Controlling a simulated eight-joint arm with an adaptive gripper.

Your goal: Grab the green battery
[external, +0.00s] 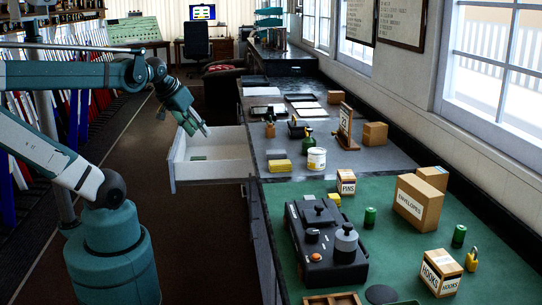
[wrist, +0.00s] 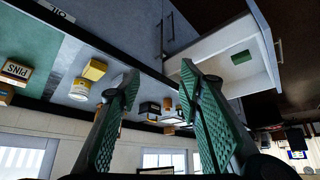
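Two green battery-like cylinders stand upright on the green counter top in the external view: one near the middle (external: 370,216) and one at the right (external: 459,235) beside a yellow padlock. A small flat green item (external: 199,157) lies inside the open white drawer (external: 212,172); it also shows in the wrist view (wrist: 241,57), and I cannot tell what it is. My gripper (external: 205,130) is above the drawer's far part, well away from the green cylinders. In the wrist view my gripper (wrist: 160,88) has its two green-padded fingers apart with nothing between them.
A black device (external: 325,246) with knobs stands left of the nearer cylinder. An envelopes box (external: 417,205), a pins box (external: 346,182) and a hooks box (external: 440,272) stand on the green top. A white can (external: 316,159) stands on the grey section.

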